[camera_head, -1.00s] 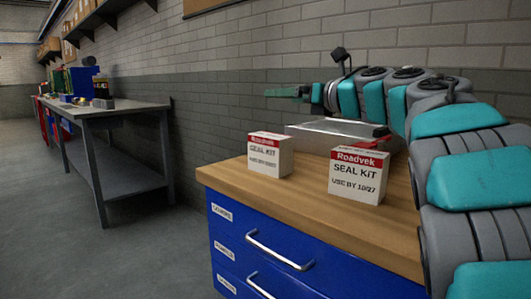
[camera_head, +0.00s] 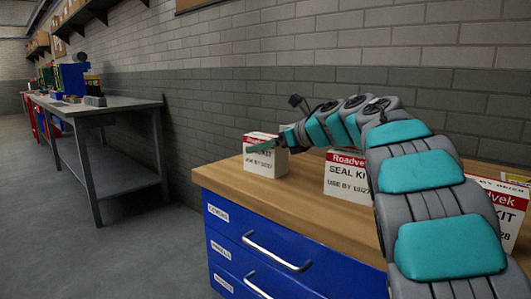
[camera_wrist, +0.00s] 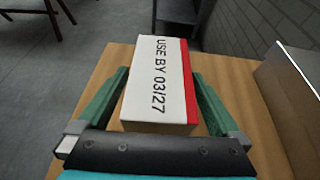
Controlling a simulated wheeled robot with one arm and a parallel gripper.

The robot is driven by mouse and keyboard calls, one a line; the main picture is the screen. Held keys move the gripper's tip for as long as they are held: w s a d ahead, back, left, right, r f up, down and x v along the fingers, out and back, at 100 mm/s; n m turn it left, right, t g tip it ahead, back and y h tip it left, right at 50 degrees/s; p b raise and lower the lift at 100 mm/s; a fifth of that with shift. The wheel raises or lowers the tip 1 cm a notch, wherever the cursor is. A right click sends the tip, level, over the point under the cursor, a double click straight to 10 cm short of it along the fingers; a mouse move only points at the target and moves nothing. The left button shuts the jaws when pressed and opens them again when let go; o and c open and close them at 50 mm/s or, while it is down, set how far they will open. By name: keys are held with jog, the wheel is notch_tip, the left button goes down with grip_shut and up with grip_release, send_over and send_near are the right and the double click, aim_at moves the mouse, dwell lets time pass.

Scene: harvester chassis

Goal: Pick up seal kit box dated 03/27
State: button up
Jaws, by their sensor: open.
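The seal kit box dated 03/27 (camera_wrist: 160,82) is white with a red band and stands on the wooden top, its print "USE BY 03/27" readable in the wrist view. In the head view this box (camera_head: 262,162) stands at the left end of the wooden top, partly covered by a finger. My gripper (camera_wrist: 162,85) is open, with one green finger on each side of the box. Gaps show between the fingers and the box's sides. In the head view my gripper (camera_head: 268,146) reaches the box from the right.
A second seal kit box (camera_head: 345,182), dated 10/27, stands to the right, partly behind my arm. A third box (camera_head: 503,212) stands at the far right. They sit on a blue drawer cabinet (camera_head: 270,245).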

jog(key=shift+a, duration=0.1)
jog(key=c, duration=1.5)
